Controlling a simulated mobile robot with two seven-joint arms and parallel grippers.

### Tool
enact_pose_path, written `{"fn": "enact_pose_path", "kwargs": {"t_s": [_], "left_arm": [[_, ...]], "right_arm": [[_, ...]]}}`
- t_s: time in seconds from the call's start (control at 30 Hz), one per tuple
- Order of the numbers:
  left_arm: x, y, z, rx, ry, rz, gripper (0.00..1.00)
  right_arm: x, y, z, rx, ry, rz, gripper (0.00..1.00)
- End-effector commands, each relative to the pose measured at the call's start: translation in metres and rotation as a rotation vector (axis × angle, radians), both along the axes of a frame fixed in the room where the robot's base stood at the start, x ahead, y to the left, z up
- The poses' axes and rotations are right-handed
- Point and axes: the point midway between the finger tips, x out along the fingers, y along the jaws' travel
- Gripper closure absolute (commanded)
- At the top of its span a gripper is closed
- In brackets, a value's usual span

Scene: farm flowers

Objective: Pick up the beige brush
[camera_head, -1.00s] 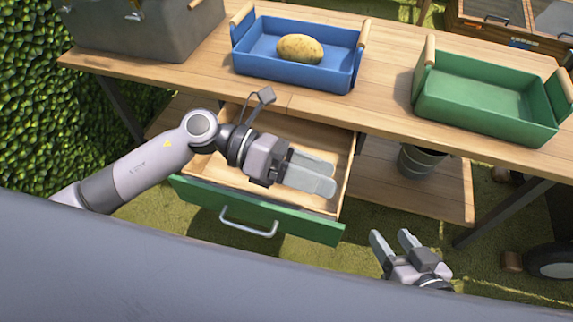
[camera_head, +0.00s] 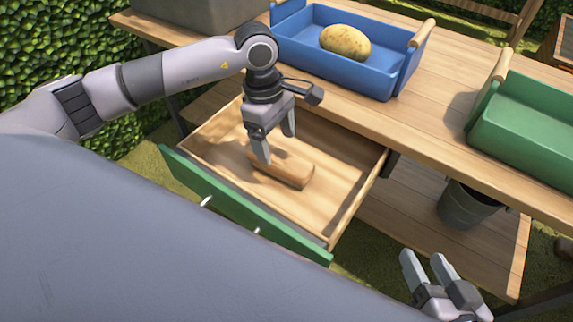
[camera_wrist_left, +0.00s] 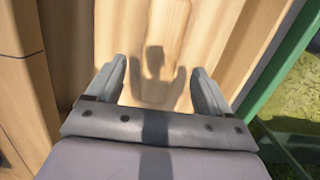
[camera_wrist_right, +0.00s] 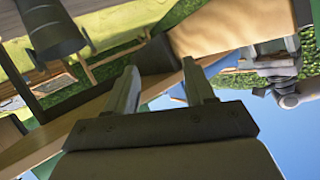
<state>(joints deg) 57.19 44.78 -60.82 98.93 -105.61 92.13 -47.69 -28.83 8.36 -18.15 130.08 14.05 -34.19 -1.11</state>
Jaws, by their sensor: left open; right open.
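A brown wooden block-like brush (camera_head: 290,172) lies in the open drawer (camera_head: 342,206); its bristles cannot be made out. My left gripper (camera_head: 277,146) points down into the drawer, open, at the brush's near-left end, with one finger overlapping it in the head view. In the left wrist view, my left gripper (camera_wrist_left: 158,70) has its fingers apart above pale wood, with its shadow between them; the brush is hard to tell from the drawer floor there. My right gripper (camera_head: 424,264) is open and empty, low at the bottom right of the head view.
The drawer has a green front (camera_head: 240,222) and sits below a wooden table (camera_head: 415,118). On the table are a blue crate (camera_head: 372,80) holding a potato (camera_head: 346,42), and a green crate (camera_head: 530,135). A dark bucket (camera_head: 466,205) stands on the lower shelf.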

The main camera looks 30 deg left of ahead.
Motion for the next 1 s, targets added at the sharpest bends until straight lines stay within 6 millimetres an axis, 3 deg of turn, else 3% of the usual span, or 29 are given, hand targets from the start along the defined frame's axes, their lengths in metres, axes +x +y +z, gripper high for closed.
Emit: {"fn": "enact_pose_path", "kwargs": {"t_s": [0.5,0.77,0.93,0.97,1.0], "left_arm": [[-0.001,-0.011,-0.064,-0.003,0.004,-0.001,0.19],[-0.001,-0.011,-0.067,-0.004,0.001,0.000,0.19],[-0.001,-0.011,-0.066,-0.004,0.001,0.000,0.71],[-0.001,-0.011,-0.066,-0.004,0.001,0.000,0.79],[-0.001,-0.011,-0.066,-0.004,0.001,0.000,0.79]], "right_arm": [[0.003,0.014,-0.006,0.089,-0.010,0.030,0.46],[0.003,0.013,-0.004,0.086,-0.016,0.030,0.46],[0.003,0.013,-0.004,0.086,-0.016,0.030,0.46],[0.003,0.013,-0.004,0.086,-0.016,0.030,0.46],[0.003,0.013,-0.004,0.086,-0.016,0.030,0.46]]}}
